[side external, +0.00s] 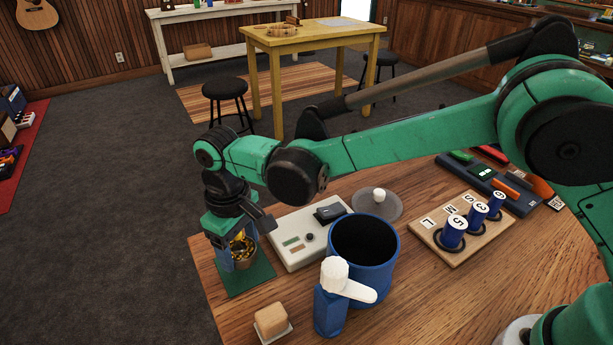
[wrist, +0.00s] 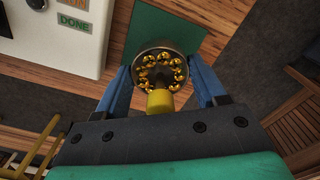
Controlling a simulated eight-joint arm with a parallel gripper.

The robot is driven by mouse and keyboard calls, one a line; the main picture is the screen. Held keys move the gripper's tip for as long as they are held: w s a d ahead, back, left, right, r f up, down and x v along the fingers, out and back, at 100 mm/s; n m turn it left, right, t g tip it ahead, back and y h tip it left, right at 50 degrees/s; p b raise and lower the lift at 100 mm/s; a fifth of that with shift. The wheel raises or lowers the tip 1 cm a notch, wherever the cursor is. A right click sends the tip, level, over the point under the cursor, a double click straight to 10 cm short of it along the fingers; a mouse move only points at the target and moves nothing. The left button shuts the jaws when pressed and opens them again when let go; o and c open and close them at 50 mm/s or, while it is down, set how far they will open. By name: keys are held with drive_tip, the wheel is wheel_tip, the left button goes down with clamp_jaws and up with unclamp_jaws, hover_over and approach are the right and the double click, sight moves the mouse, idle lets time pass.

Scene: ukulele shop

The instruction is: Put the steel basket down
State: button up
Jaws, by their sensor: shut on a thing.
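The steel basket (side external: 247,258) is a small round cup with several gold balls in it, at the left front corner of the table. It also shows in the wrist view (wrist: 140,66), with a yellow handle piece (wrist: 160,102) on the gripper's side. My gripper (side external: 238,245) points down there, and its blue fingers stand on either side of the basket, shut on it. A dark green mat (side external: 262,281) lies under the basket. I cannot tell whether the basket's bottom touches the mat. The fingers partly hide the basket in the side view.
A white control box (side external: 290,246) with a "DONE" label stands close behind the mat. The table edge is close at left.

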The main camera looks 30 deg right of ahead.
drive_tip(key=shift+f, duration=1.25)
drive_tip(key=o, duration=1.3)
drive_tip(key=shift+f, duration=0.15)
wheel_tip(320, 180, up, 12)
drive_tip(key=shift+d+r, duration=0.1)
drive_tip(key=s+d+r+m+t+y, duration=0.1)
drive_tip(key=s+d+r+m+t, duration=0.1)
drive_tip(key=d, duration=0.7)
drive_tip(key=s+d+r+m+t, duration=0.2)
drive_tip(key=s+d+t, duration=0.1)
drive_tip(key=d, duration=0.6)
drive_tip(key=s+d+f, duration=0.1)
drive_tip(key=d, duration=0.1)
drive_tip(key=s+d+f+m+t, duration=0.1)
drive_tip(key=s+d, duration=0.1)
drive_tip(key=s+d+f+m+t+h, duration=0.1)
drive_tip(key=d, duration=0.1)
drive_tip(key=shift+s+d, duration=0.25)
drive_tip(key=shift+s, duration=0.1)
